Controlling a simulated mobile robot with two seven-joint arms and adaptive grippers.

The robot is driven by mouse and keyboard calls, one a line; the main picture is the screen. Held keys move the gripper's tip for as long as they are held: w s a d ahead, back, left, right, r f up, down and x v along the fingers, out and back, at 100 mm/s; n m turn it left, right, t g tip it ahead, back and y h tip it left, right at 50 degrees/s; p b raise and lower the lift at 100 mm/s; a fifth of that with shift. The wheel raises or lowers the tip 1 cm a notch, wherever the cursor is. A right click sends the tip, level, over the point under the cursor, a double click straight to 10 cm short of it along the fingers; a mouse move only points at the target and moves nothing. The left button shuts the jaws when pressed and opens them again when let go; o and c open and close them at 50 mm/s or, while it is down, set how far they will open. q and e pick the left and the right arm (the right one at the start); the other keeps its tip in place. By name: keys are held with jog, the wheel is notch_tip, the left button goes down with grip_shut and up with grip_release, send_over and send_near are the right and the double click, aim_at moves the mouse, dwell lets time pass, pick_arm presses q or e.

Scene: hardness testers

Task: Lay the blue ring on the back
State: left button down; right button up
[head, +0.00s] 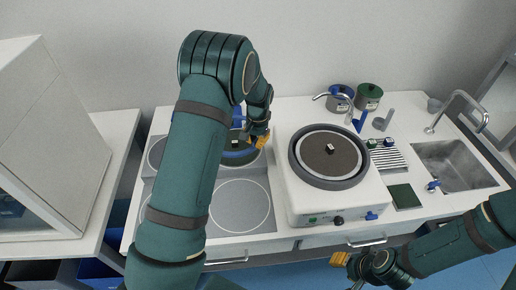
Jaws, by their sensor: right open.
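A grey panel with outlined circles (240,207) lies left of a white polishing machine. At its back right, a blue ring (238,155) shows as an arc around a dark round disc; my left arm hides much of it. My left gripper (259,141), with orange fingertips, is over the right side of this disc, close to the ring. I cannot tell whether it touches or grips it. My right gripper (347,262) is open and empty, low in front of the counter, right of the machine's front.
The white machine (300,205) has a dark wheel with a small pale piece on it. Behind stand a blue pot (341,97) and a green pot (369,96). A sink (455,165), a rack (388,158) and a green pad (404,197) are at right.

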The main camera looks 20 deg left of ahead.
aim_at(256, 158)
pick_arm(q)
jog(key=shift+f+b, duration=1.5)
jog(key=shift+f, duration=0.75)
jog(key=shift+f+b, duration=0.35)
jog(key=shift+f, duration=0.2)
jog(key=c, duration=1.1)
grip_release()
jog(key=shift+o, duration=0.2)
jog(key=shift+r, duration=0.1)
